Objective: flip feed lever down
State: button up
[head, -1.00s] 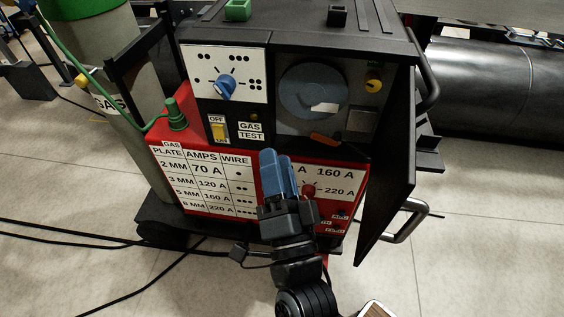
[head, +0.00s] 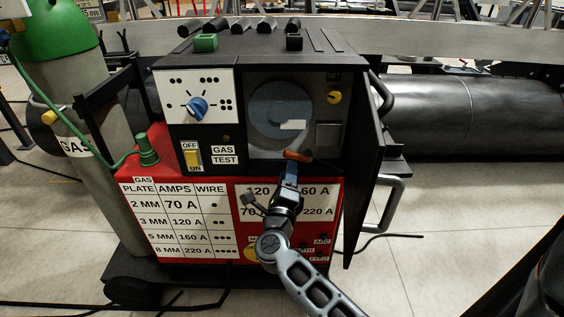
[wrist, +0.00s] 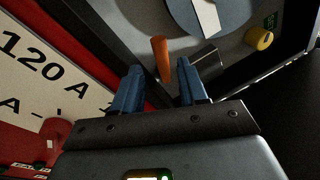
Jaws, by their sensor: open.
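The feed lever looks to be the orange handle (head: 297,156) at the bottom of the open compartment on the welding machine's front, below the blue-grey wire spool (head: 281,109). In the wrist view the orange handle (wrist: 161,59) stands between and just beyond the two blue fingertips of my gripper (wrist: 157,80). The fingers are apart, with clear space between them, and hold nothing. In the head view my gripper (head: 289,174) is just below the handle, and its fingers overlap there, so contact cannot be told.
The compartment's black door (head: 366,190) stands open at the right, with a grab handle (head: 392,204). A yellow knob (head: 334,97) is inside the compartment. A red knob (wrist: 54,132) is at the left in the wrist view. A green-topped gas cylinder (head: 70,110) stands at the left.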

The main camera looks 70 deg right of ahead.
aim_at(292, 156)
jog(key=shift+p+x, duration=0.3)
jog(key=shift+x, duration=3.3)
grip_shut()
